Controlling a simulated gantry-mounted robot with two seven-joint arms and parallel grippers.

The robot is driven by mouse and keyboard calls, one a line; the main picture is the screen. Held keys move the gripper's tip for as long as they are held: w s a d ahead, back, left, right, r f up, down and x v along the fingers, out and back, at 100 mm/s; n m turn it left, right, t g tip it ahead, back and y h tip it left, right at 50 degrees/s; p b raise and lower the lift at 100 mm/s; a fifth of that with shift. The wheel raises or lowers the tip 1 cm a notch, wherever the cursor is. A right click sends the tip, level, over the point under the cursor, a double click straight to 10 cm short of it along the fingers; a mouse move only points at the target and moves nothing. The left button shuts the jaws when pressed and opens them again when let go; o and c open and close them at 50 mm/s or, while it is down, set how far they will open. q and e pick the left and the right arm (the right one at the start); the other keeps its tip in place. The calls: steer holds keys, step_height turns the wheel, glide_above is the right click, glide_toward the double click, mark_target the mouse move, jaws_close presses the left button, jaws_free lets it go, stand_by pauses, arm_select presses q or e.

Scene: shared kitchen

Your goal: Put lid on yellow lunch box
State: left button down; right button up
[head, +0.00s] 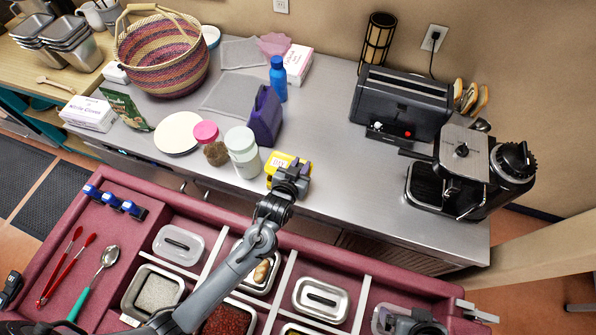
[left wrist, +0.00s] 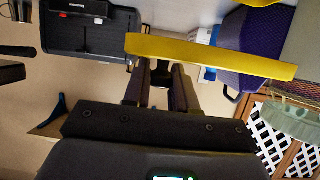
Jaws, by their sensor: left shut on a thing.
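The yellow lunch box (head: 279,161) is on the steel counter near its front edge, partly hidden by my left gripper (head: 291,178). In the left wrist view, a flat yellow piece that looks like the lid (left wrist: 215,56) spans the tips of my left gripper (left wrist: 162,75), which is shut on it. Another yellow surface (left wrist: 258,3), probably the box, shows at the top edge, apart from the lid. In the head view I cannot clearly separate lid from box. My right gripper (head: 418,322) is low at the right, cut off by the frame; its jaws are unclear.
A white-lidded jar (head: 243,152), a purple container (head: 265,116) and a blue bottle (head: 278,79) stand left of and behind the box. A toaster (head: 400,104) and coffee machine (head: 450,180) are to the right. Counter between box and toaster is clear. A divided red tray (head: 335,258) is in front.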

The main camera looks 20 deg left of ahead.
arm_select(q)
steer(key=shift+a+f, duration=0.25)
steer(key=shift+a, duration=0.1)
step_height(320, 180, down, 4)
steer(key=shift+r, duration=0.1)
steer(key=shift+f, duration=0.65)
steer(key=c, duration=0.9)
jaws_free()
